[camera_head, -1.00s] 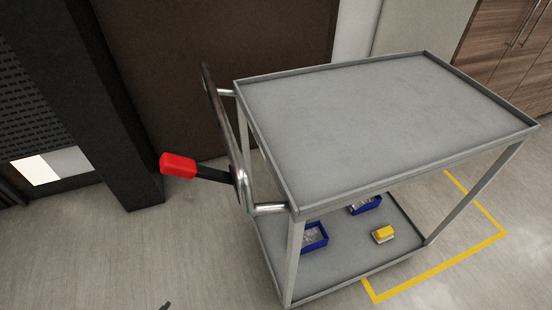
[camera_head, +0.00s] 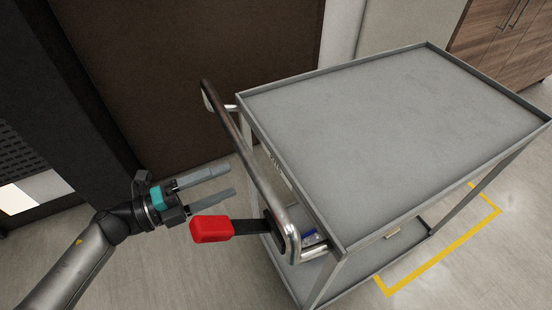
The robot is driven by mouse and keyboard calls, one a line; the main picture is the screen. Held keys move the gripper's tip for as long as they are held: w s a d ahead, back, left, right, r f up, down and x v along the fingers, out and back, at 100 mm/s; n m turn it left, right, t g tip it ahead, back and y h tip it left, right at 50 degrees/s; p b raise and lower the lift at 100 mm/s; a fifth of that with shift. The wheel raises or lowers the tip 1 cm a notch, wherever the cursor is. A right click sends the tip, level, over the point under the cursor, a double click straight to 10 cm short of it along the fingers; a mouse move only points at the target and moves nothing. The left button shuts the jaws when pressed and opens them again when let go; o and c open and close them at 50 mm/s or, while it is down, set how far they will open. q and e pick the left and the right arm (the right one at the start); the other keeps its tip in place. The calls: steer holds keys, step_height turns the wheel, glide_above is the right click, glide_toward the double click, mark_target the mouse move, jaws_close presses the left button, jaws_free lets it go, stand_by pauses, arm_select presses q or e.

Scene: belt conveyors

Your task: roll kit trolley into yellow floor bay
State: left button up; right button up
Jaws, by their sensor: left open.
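The grey kit trolley (camera_head: 390,120) stands upright at the right, with an empty top tray and a lower shelf mostly hidden under it. Its push handle (camera_head: 246,158) is a dark bar with shiny bent ends on the left side. A red-tipped lever (camera_head: 211,229) sticks out left from the handle. My left gripper (camera_head: 232,181) is open and empty, its two fingers pointing right toward the handle, just above the red lever. It looks apart from both. The yellow floor bay outline (camera_head: 437,255) shows beyond the trolley's lower right, partly hidden by it. My right gripper is not in view.
A dark brown panel (camera_head: 190,70) stands behind the handle, with a black post (camera_head: 95,120) to its left. Wooden cabinets (camera_head: 500,45) stand at the far right. Bare floor lies at the bottom middle. A blue bin (camera_head: 310,234) shows partly on the lower shelf.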

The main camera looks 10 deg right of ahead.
mark_target(276, 162)
arm_select(q)
steer(key=x, duration=1.2)
steer(key=shift+w+d+f+b, duration=0.1)
steer(key=shift+w+d+b, duration=0.1)
steer(key=shift+d+b, duration=0.15)
steer(key=shift+w+d, duration=0.15)
steer(key=shift+d, duration=0.3)
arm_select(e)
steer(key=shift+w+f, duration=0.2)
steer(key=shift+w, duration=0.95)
arm_select(q)
steer(key=shift+c, duration=0.6)
steer(key=c, duration=0.9)
jaws_close()
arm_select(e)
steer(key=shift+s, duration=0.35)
